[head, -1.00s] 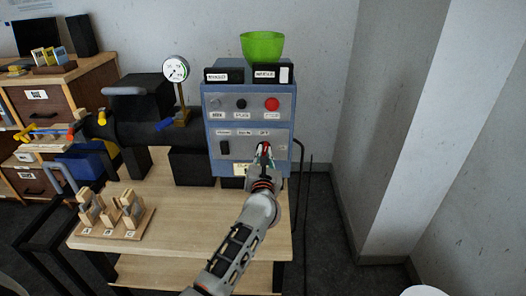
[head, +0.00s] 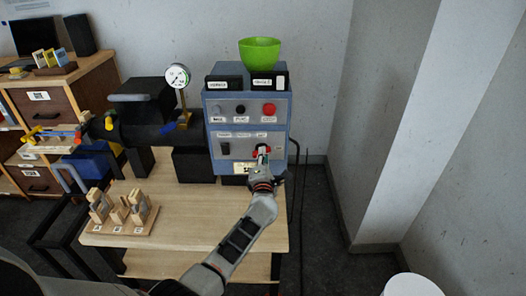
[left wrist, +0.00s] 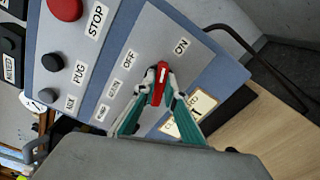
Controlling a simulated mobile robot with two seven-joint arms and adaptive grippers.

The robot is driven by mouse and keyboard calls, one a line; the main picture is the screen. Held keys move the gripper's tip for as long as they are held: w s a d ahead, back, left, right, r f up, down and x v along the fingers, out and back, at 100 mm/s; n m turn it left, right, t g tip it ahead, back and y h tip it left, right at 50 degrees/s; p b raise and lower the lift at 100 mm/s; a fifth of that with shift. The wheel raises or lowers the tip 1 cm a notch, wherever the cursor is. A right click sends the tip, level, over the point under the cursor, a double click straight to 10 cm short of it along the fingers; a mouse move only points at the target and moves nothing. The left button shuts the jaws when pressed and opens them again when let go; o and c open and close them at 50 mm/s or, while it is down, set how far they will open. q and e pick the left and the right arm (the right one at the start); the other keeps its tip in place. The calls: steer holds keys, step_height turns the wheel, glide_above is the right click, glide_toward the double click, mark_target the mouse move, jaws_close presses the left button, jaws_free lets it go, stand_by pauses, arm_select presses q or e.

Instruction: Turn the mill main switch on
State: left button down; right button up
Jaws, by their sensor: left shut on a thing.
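The blue mill control box (head: 246,88) stands at the back of the wooden table, with a grey lower panel. The red main switch knob (left wrist: 159,84) sits on that panel, with OFF and ON labels beyond it in the left wrist view. My left gripper (head: 262,156) is at the knob in the head view. In the left wrist view its teal fingers (left wrist: 158,86) are closed on the knob from both sides. The fingers hide part of the knob, and I cannot tell exactly where it points. My right gripper is not in view.
A red STOP button (head: 269,109) and a dark button (head: 241,109) are on the panel above. A green bowl (head: 260,50) tops the box. A wooden rack (head: 120,228) stands at the table's front left. The table's middle is clear.

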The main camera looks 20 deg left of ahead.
arm_select(q)
steer(key=shift+f+m+p, duration=0.15)
steer(key=shift+m+p, duration=0.8)
steer(key=shift+m, duration=1.15)
steer(key=c, duration=2.1)
jaws_free()
